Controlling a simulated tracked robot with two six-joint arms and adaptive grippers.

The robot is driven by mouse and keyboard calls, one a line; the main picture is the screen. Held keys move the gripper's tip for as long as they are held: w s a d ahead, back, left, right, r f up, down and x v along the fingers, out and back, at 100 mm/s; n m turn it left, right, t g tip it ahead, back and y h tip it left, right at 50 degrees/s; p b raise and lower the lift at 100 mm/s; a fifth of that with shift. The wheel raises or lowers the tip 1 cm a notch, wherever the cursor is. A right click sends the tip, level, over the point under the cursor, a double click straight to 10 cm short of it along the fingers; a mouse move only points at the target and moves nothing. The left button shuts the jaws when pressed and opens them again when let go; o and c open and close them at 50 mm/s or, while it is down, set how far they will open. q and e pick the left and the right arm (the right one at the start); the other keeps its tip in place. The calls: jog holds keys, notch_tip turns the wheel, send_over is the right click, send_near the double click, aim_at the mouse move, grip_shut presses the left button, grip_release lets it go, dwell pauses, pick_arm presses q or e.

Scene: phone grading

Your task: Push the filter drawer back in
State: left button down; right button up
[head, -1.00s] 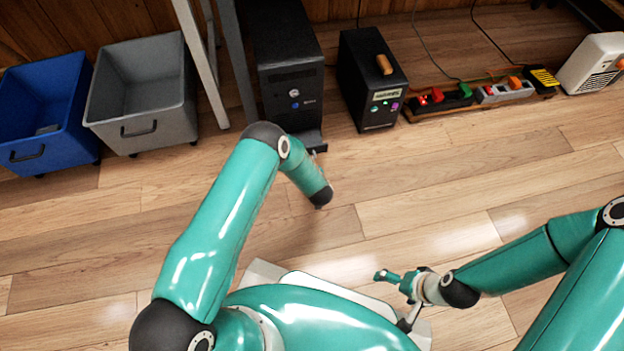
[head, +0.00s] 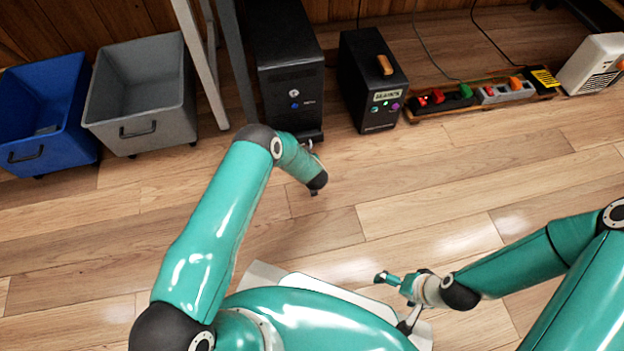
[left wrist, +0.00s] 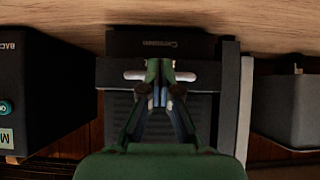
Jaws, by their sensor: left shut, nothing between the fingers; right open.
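The black tower (head: 290,85) stands upright on the floor. Its filter drawer (head: 312,137) sticks out a little at the foot of the front. In the left wrist view the dark drawer (left wrist: 110,73) has a pale bar (left wrist: 187,77) across it. My left gripper (left wrist: 160,66) is shut and empty, its fingertips in front of the middle of that bar; I cannot tell whether they touch. In the head view the left gripper is mostly hidden behind my left wrist. My right gripper (head: 392,302) is open and empty, above my base, far from the tower.
A black box (head: 372,85) with a small display stands right of the tower. A power strip (head: 470,96) and white heater (head: 595,64) are farther right. A grey bin (head: 140,95) and blue bin (head: 45,115) stand left, past table legs (head: 232,60). The floor in front is clear.

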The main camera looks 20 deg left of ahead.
pick_arm(q)
jog(key=p+v, duration=0.5)
jog(key=shift+s+d+f+p, duration=0.1)
jog(key=shift+p, duration=0.25)
dwell(0.7)
dwell(0.4)
